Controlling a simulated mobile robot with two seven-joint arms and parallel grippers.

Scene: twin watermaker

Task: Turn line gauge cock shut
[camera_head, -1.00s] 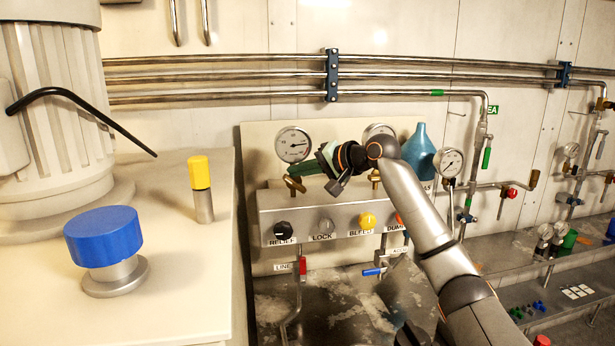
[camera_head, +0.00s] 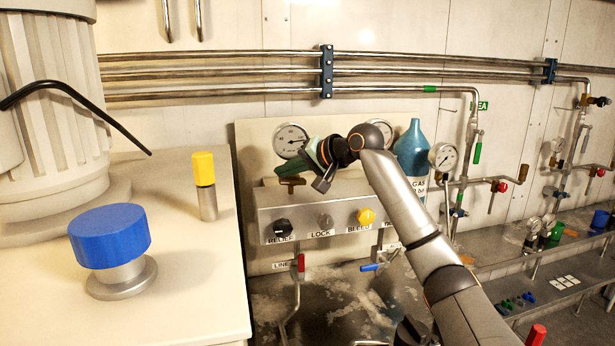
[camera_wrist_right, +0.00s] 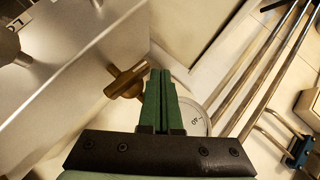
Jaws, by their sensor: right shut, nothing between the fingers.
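The brass line gauge cock (camera_head: 291,182) sits on top of the grey panel, below the left pressure gauge (camera_head: 291,140). Its bar handle looks about level in the head view. In the right wrist view the brass cock (camera_wrist_right: 127,80) is just left of my fingertips. My right gripper (camera_head: 277,170) is at the cock, its green fingers shut and empty. In the right wrist view the closed fingers (camera_wrist_right: 160,73) lie beside one end of the handle; I cannot tell if they touch it. The gauge (camera_wrist_right: 195,118) is partly hidden behind them. My left gripper is not in view.
The panel (camera_head: 262,215) carries black, grey and yellow knobs. A red-handled valve (camera_head: 301,263) marked LINE is below it. A blue-green gas bottle (camera_head: 412,150) stands right of my wrist. Pipes (camera_head: 220,75) run along the wall. A white cabinet with a blue knob (camera_head: 110,236) is at left.

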